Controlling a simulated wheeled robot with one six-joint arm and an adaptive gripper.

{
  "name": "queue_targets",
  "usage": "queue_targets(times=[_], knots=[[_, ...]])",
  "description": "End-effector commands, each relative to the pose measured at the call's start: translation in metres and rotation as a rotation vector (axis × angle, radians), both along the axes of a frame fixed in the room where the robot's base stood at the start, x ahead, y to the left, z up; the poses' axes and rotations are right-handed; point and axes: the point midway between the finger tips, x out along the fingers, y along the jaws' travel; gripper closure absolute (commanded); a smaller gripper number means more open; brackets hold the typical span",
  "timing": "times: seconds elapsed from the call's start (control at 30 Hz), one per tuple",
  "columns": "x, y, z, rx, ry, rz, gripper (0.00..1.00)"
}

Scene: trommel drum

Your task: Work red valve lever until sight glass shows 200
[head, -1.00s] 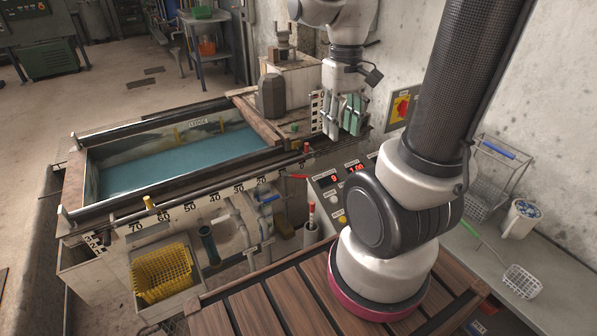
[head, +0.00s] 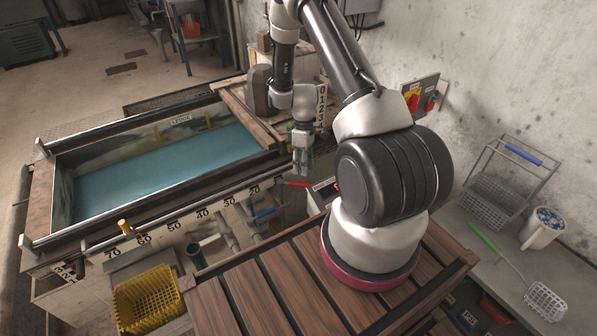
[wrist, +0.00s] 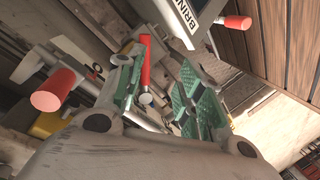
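The red valve lever (head: 294,183) sticks out at the tank's near right corner in the head view. My gripper (head: 302,168) hangs just above it, pointing down. In the wrist view the red lever (wrist: 146,62) lies between my two green-padded fingers (wrist: 165,92), closer to the left one. The fingers are apart, so my gripper is open, and I see no clear grip on the lever. I cannot make out a sight glass reading; the control panel is mostly hidden behind my arm.
A tank of blue-green liquid (head: 130,208) has a numbered front rail. A blue lever (head: 265,213) sits below it, and a yellow basket (head: 150,298) is at lower left. In the wrist view a red knob (wrist: 52,92) and a BRINE plate (wrist: 184,14) are near the fingers.

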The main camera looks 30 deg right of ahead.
Motion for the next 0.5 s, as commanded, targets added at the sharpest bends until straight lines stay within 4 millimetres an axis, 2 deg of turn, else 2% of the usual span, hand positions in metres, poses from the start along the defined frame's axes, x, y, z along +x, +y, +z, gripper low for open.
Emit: queue_targets(times=[0.1,0.3,0.5], knots=[[0.015,-0.003,-0.001,0.011,-0.063,0.108,0.63],[0.018,-0.004,-0.004,0.025,-0.097,0.219,0.63],[0.013,0.0,-0.03,0.027,-0.094,0.228,0.63]])
